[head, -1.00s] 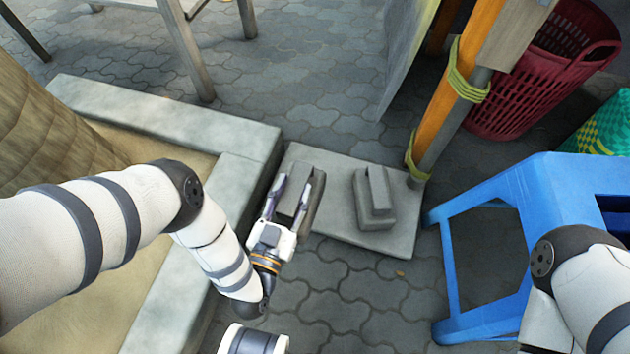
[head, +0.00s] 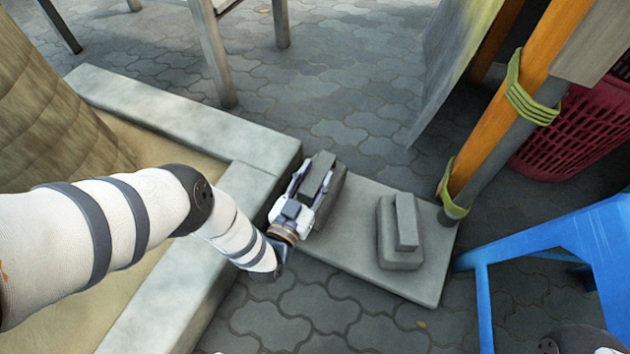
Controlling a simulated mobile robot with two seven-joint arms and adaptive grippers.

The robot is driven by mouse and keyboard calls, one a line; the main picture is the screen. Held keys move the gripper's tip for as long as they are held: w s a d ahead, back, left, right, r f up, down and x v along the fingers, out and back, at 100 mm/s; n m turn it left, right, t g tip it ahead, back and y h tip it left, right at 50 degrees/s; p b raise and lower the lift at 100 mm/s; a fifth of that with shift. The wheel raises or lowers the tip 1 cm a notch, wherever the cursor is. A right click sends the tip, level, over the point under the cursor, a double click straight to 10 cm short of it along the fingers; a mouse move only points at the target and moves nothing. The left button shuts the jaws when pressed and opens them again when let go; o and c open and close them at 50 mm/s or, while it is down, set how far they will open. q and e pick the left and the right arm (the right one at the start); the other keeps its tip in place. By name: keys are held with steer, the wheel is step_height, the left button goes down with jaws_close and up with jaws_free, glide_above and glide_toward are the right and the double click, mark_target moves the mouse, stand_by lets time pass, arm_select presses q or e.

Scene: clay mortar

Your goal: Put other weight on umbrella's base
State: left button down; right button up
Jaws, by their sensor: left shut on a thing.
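The umbrella's base (head: 360,205) is a flat grey concrete slab on the paving, with the pole standing at its right corner. One grey stepped weight (head: 401,240) stands on the slab's right part. The other grey weight (head: 321,170) is at the slab's left end. My left gripper (head: 311,186) is shut on the narrow upper block of this weight, a finger on each side. I cannot tell whether its underside touches the slab. My right gripper is out of view; only a piece of my right arm shows at the bottom right.
The orange and grey pole (head: 515,110) has yellow-green ties. A concrete planter edge (head: 235,200) lies close to the left of the slab. A blue stool (head: 590,240) and red basket (head: 580,130) are at right. Table legs (head: 215,60) stand behind. Open paving lies in front.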

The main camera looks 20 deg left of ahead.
arm_select(q)
steer(key=shift+f+b, duration=0.5)
steer(key=shift+f, duration=0.45)
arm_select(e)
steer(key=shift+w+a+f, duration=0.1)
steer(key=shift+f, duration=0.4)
arm_select(q)
steer(key=c, duration=1.4)
jaws_free()
steer(key=shift+s+d+f, duration=0.1)
steer(key=shift+s+f, duration=0.05)
steer(key=shift+f, duration=0.2)
steer(key=o, duration=0.3)
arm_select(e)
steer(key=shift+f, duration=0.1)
arm_select(q)
steer(key=shift+s+r, duration=0.2)
steer(key=shift+s, duration=0.05)
steer(key=s+p, duration=0.1)
steer(key=s, duration=0.3)
steer(key=s+p, duration=0.1)
steer(key=s, duration=0.2)
steer(key=s+p, duration=0.2)
steer(key=s, duration=0.2)
steer(key=shift+s+a, duration=0.25)
steer(key=shift+s, duration=0.05)
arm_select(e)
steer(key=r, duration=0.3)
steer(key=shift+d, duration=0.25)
